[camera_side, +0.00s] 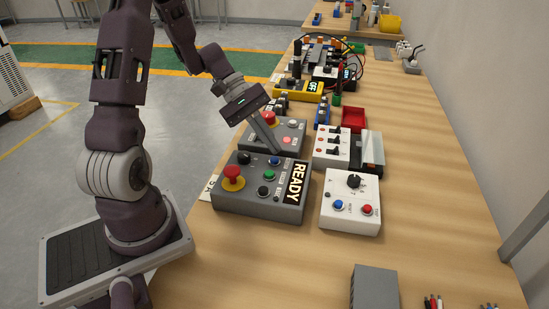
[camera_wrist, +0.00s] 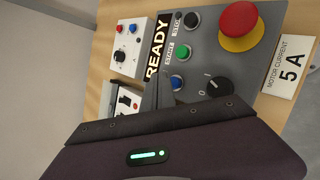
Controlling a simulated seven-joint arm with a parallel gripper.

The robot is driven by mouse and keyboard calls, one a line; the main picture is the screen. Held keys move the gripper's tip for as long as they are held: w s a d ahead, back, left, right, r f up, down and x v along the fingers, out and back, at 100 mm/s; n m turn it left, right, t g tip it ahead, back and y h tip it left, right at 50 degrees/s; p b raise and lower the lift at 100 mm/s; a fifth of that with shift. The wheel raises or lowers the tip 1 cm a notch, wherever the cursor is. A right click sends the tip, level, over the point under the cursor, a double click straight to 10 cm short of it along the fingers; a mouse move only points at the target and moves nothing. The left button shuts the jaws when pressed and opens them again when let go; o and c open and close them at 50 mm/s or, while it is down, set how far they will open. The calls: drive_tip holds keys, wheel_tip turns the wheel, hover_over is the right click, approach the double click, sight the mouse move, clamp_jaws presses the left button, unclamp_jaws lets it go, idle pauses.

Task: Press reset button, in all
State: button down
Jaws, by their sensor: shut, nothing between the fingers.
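The grey control box (camera_side: 235,202) has a READY panel, a red mushroom button on yellow, a black knob, and blue, green and black push buttons in a row. In the wrist view the green button (camera_wrist: 181,53) has a START label and the black button (camera_wrist: 191,19) a STOP label. The blue button (camera_wrist: 177,82) is beside them, nearest my fingers; its label is hidden there. My gripper (camera_side: 276,151) is shut and empty, pointing down at a slant near the blue button (camera_side: 275,161). I cannot tell whether the tips touch the box.
A white box (camera_side: 350,221) with a knob and blue and red buttons stands to the right. Another grey box (camera_side: 290,145) with a red button is just behind. A white switch box (camera_side: 326,158) and red bin (camera_side: 354,119) stand farther back.

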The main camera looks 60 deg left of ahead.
sight(271, 157)
drive_tip(key=shift+r, duration=2.55)
drive_tip(key=s+d+r+m+t+y, duration=0.1)
drive_tip(key=s+d+r+m+y, duration=0.3)
drive_tip(key=s, duration=0.4)
drive_tip(key=s+d+r+m+t+y, duration=0.1)
drive_tip(key=s+d+r+m+y, duration=0.3)
drive_tip(key=s+d+m, duration=0.3)
drive_tip(key=shift+s+r+m+y, duration=0.3)
drive_tip(key=shift+s+r+m, duration=0.45)
drive_tip(key=shift+s+m, duration=0.3)
